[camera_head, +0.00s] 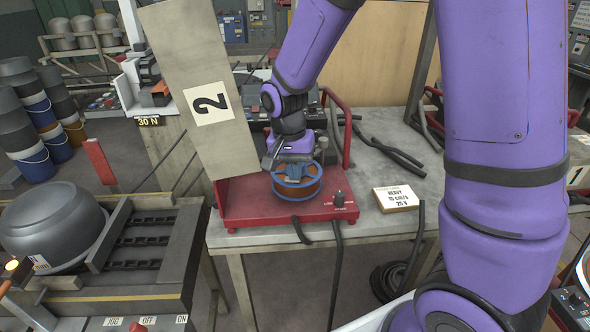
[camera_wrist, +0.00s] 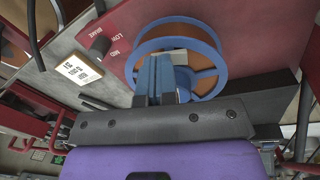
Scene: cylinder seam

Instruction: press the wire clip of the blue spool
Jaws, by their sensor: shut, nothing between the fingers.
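The blue spool (camera_head: 297,188), wound with copper-coloured wire, sits on the red machine base (camera_head: 240,212) on the bench. In the wrist view the spool (camera_wrist: 221,62) shows as a blue ring with spokes and brown inside. My gripper (camera_wrist: 155,60) is shut and empty; its fingers lie over the near part of the spool and hide some of it. In the head view my gripper (camera_head: 275,158) is at the spool's back left, partly hidden. A small pale grey block (camera_wrist: 174,57) shows beside the fingertips; I cannot tell whether it is the wire clip. Contact cannot be judged.
A tilted panel marked 2 (camera_head: 209,103) stands close left of my gripper. A red tube frame (camera_head: 347,130) rises behind the base. A knob (camera_head: 339,198) is at the base's front right. A label card (camera_head: 395,198) and black cables (camera_head: 385,150) lie right on the bench.

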